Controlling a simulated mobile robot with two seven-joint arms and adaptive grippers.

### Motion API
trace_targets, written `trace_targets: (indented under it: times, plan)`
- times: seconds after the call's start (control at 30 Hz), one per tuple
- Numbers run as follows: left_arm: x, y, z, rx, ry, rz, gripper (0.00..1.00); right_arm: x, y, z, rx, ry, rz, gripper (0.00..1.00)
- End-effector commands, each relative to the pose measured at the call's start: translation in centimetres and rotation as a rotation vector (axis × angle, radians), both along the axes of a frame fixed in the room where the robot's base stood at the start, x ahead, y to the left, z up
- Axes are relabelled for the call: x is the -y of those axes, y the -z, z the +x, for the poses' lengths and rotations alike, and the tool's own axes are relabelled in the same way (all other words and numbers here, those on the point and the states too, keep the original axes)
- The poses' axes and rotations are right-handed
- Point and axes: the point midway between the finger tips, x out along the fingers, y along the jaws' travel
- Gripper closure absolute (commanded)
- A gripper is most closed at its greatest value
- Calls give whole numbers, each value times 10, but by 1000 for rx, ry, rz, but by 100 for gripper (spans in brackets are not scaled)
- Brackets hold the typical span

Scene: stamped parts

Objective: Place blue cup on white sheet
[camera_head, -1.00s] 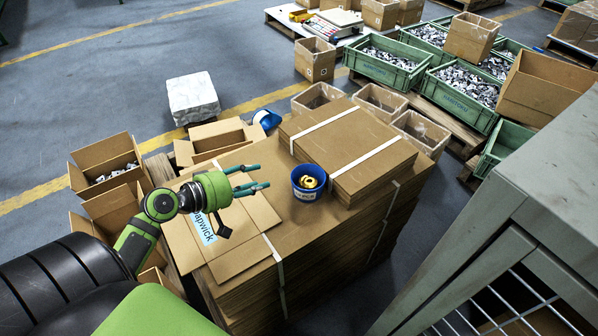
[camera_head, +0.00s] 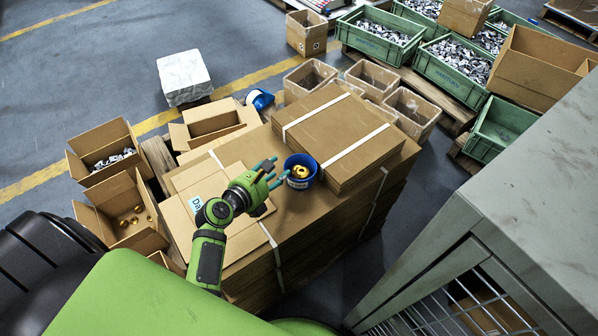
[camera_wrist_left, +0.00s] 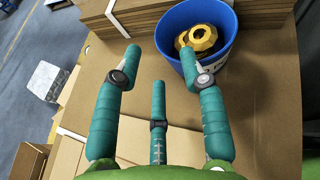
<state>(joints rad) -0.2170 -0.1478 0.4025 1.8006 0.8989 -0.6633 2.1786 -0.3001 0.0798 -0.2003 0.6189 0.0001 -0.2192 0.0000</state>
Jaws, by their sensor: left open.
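The blue cup (camera_head: 296,183), with gold metal parts (camera_head: 301,171) inside, stands upright on a cardboard stack. In the left wrist view the cup (camera_wrist_left: 222,56) is at the top right, partly behind a fingertip. My left gripper (camera_head: 279,170) is open and empty, its teal fingertips just left of the cup. In the wrist view the right-hand finger overlaps the cup's near side; I cannot tell whether it touches. A white sheet with lettering (camera_head: 195,204) lies on the flat cardboard to the left, largely hidden by my left arm. My right gripper is out of view.
A taller strapped cardboard pile (camera_head: 335,130) stands directly behind and right of the cup. Open boxes (camera_head: 104,150) sit left of the stack. A grey metal cabinet (camera_head: 520,190) fills the right. Bare cardboard lies in front of the cup.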

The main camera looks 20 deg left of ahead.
Motion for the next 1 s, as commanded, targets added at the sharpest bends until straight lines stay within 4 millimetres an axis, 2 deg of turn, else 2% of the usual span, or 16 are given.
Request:
trace_targets:
  times: [0.33, 0.63, 0.67, 0.7, 0.77, 1.0]
  plan:
    - [6, 20, 46, 2, 2, 4, 58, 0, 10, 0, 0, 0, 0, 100]
    - [7, 21, 51, 0, 1, 5, 58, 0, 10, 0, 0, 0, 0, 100]
    - [7, 22, 51, 0, 1, 5, 62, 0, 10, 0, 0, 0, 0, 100]
    - [7, 21, 51, 0, 1, 5, 78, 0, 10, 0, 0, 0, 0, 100]
    - [7, 21, 51, 0, 1, 5, 100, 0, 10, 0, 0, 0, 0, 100]
    - [7, 20, 51, 2, 0, 4, 100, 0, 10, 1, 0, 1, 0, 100]
